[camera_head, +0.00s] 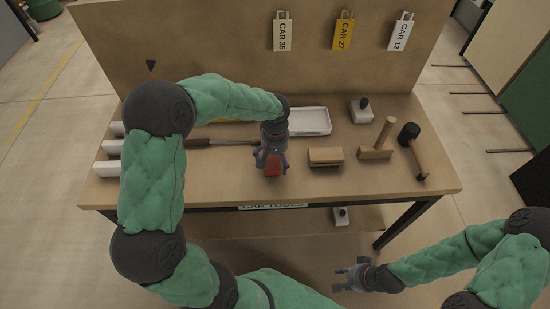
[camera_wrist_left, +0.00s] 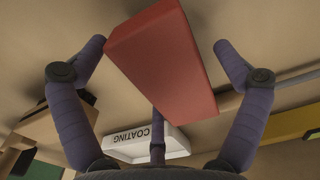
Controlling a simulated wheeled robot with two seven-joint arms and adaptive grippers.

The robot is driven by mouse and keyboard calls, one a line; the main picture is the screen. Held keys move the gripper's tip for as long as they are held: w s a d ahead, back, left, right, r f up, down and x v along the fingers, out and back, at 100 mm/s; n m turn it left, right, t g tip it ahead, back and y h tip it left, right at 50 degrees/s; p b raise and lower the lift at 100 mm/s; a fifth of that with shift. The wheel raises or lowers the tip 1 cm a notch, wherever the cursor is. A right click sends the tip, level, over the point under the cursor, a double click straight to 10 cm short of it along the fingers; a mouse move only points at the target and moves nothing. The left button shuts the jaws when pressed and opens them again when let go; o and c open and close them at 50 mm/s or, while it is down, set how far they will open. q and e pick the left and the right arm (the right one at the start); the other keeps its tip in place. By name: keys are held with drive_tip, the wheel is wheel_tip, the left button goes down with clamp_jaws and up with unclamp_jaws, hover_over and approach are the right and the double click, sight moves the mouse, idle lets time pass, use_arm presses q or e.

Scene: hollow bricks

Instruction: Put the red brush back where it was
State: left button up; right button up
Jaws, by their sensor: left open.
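The red brush (camera_wrist_left: 160,60) shows as a red block between the spread fingers of my left gripper (camera_wrist_left: 158,50) in the left wrist view. In the head view the red brush (camera_head: 272,168) lies at the middle front of the workbench, partly hidden under my left gripper (camera_head: 270,163). My left gripper is open around it, with gaps beside the block. Its bristles cannot be made out. My right gripper (camera_head: 343,279) is open and empty, low in front of the bench.
On the workbench (camera_head: 225,178) are a white tray (camera_head: 312,122) labelled COATING, a wooden brush-like block (camera_head: 326,156), a wooden tool (camera_head: 378,143), a mallet (camera_head: 413,147), a long tool (camera_head: 220,142) and white blocks (camera_head: 107,168). Hanging car tags (camera_head: 343,33) are behind.

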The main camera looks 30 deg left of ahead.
sight(275, 157)
use_arm(q)
drive_tip(key=shift+r, duration=0.1)
wheel_tip(275, 157, up, 12)
drive_tip(key=p, duration=0.4)
idle(0.4)
